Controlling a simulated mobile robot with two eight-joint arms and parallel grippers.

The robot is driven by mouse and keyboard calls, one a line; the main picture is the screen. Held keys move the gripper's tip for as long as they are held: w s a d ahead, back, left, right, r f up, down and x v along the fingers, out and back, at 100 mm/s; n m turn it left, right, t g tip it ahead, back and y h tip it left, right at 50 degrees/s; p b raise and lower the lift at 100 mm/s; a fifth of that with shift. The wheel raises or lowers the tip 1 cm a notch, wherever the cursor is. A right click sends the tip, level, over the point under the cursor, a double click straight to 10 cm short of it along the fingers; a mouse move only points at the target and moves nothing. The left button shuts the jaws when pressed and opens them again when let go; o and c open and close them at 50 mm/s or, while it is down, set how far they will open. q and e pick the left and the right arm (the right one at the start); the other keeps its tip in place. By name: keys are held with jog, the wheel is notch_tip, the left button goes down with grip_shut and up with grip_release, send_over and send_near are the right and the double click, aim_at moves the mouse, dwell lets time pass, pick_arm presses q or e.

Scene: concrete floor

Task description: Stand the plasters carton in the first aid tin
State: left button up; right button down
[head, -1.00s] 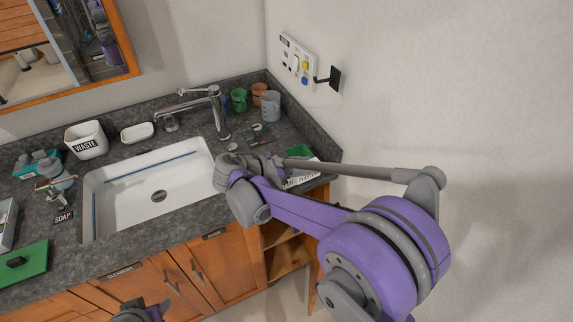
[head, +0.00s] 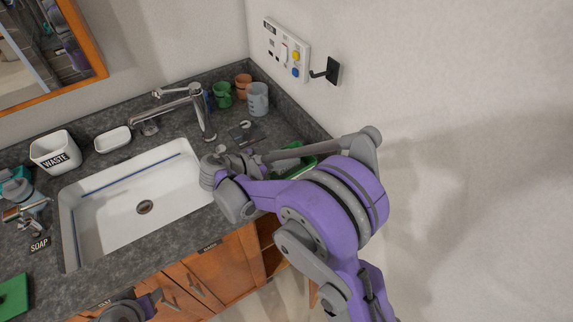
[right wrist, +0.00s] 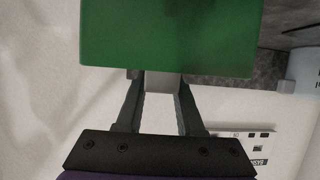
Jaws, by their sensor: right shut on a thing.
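In the right wrist view, my right gripper (right wrist: 159,82) is shut on a small pale block, which I take to be the plasters carton (right wrist: 163,88). Only a short part of it shows between the fingertips. A wide green face, apparently the first aid tin (right wrist: 165,45), covers the rest. I cannot tell whether the carton is inside or behind it. In the head view, the green tin (head: 308,150) is on the counter's right end, partly hidden by my right arm. My left gripper (head: 145,306) is at the bottom edge, in front of the cabinets; its fingers are unclear.
A white sink (head: 140,205) with a tap fills the counter's middle. A green cup (head: 222,95), an orange cup (head: 243,86) and a grey mug (head: 257,99) stand at the back corner. A wall panel (head: 286,50) and black hook (head: 332,71) are above. A waste bin (head: 55,152) is left.

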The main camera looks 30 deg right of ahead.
jog(key=shift+f, duration=1.65)
jog(key=shift+f, duration=0.15)
jog(key=c, duration=0.5)
grip_release()
jog(key=shift+a+r, duration=0.2)
jog(key=shift+r, duration=0.05)
jog(key=v, duration=1.1)
jog(key=shift+a+r+b, duration=0.1)
jog(key=shift+a+b, duration=0.2)
jog(key=shift+b, duration=0.05)
jog(key=shift+d, duration=0.1)
